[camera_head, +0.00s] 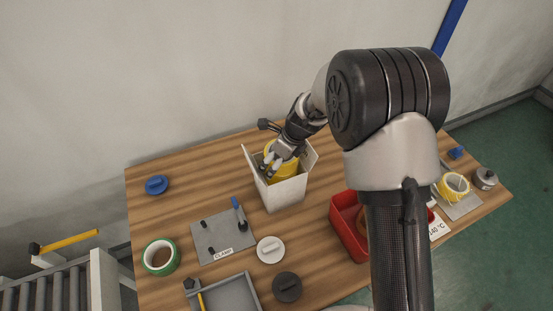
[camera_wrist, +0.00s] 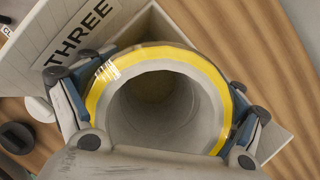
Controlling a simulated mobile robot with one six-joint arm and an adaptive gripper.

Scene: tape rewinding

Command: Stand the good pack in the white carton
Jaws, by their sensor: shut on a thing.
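The white carton (camera_head: 286,194) stands open on the wooden table, flaps spread. In the wrist view the carton (camera_wrist: 48,40) has a flap or wall labelled THREE. A yellow pack with a hollow pale core sits inside the carton mouth; its yellow rim (camera_wrist: 211,74) shows in the wrist view, and its yellow side (camera_head: 284,160) in the head view. My gripper (camera_head: 272,165) is shut on the pack, one finger on each side, as the wrist view (camera_wrist: 158,98) also shows. The pack's lower part and the carton floor are hidden.
A grey CLAMP plate (camera_head: 211,238), a green tape roll (camera_head: 161,257), a white disc (camera_head: 271,249), a black disc (camera_head: 287,287) and a grey tray (camera_head: 232,294) lie around the front left. A red bin (camera_head: 346,230) stands right; a yellow roll (camera_head: 454,186) lies farther right.

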